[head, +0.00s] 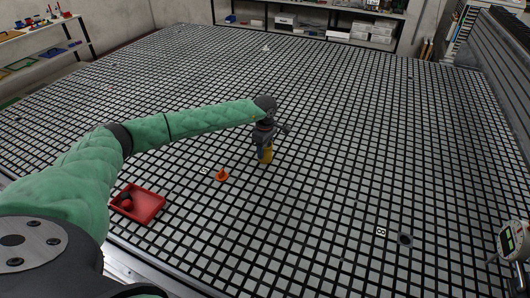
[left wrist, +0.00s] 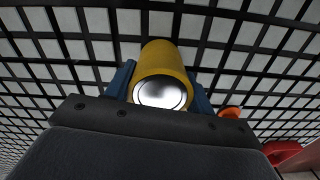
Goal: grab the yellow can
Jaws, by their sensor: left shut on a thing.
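The yellow can (head: 265,156) is near the middle of the gridded table, under my left gripper (head: 264,146). In the left wrist view the yellow can (left wrist: 163,72) fills the space between the blue fingers, with its pale round end facing the camera. My left gripper (left wrist: 161,88) is shut on it. The gripper hides the upper part of the can in the head view. I cannot tell whether the can touches the table. My right gripper is in neither view.
An orange cone (head: 222,175) stands left of the can, and it also shows in the left wrist view (left wrist: 230,112). A red tray (head: 151,206) with dark red items lies nearer on the left. A round dark object (head: 405,240) is at the right. The table (head: 330,130) behind the can is mostly clear.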

